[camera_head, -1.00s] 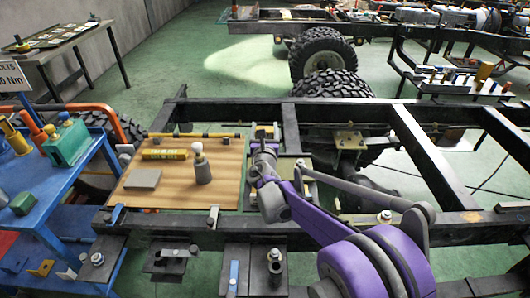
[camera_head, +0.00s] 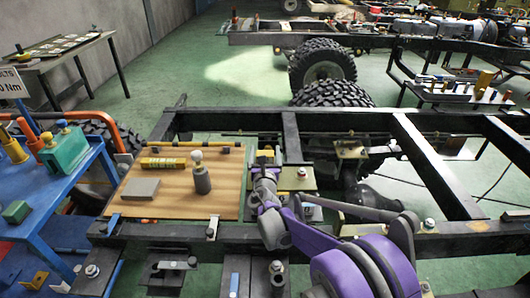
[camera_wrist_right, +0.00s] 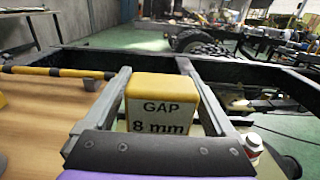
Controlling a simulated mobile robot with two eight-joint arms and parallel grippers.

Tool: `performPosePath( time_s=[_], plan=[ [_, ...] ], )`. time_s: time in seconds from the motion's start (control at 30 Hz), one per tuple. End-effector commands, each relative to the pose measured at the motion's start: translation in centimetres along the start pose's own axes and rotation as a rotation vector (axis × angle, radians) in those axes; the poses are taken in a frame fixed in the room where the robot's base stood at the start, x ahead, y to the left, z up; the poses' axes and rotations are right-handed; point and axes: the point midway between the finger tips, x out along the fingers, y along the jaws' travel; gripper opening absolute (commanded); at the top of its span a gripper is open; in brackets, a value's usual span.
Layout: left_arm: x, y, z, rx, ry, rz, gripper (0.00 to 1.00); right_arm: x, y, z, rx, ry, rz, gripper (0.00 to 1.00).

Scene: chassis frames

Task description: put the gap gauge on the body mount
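The gap gauge is a yellow block (camera_wrist_right: 160,105) marked "GAP 8 mm" in the right wrist view. It fills the space between the two fingers of my right gripper (camera_wrist_right: 155,75), which look closed on its sides. In the head view my right gripper (camera_head: 265,158) is just right of the wooden board, with a bit of yellow at its tips. Metal plates with bolts, such as one beside the gripper (camera_head: 298,178), sit by the chassis frame. I cannot tell for sure which is the body mount. My left gripper is not in view.
The wooden board (camera_head: 145,203) carries a yellow labelled item (camera_head: 163,163), a grey block (camera_head: 140,189) and a grey cylinder with a pale knob (camera_head: 201,180). Dark chassis rails (camera_head: 425,165) surround the area. A blue cart (camera_head: 60,185) stands at the left.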

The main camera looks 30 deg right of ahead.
Motion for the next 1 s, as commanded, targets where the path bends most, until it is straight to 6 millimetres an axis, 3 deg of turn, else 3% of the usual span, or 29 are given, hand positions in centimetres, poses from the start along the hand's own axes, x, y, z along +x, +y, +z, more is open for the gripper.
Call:
performPosePath(
  time_s=[0.37, 0.8, 1.0],
  plan=[
    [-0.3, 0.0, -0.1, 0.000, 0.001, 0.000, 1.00, -0.2, 0.0, 0.5, 0.000, 0.000, 0.000, 1.00],
    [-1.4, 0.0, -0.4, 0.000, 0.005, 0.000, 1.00, -8.9, 0.1, 0.5, 0.000, 0.000, 0.002, 1.00],
    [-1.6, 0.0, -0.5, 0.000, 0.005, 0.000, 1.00, -11.4, 0.0, 0.4, 0.000, 0.000, 0.001, 1.00]
  ],
)
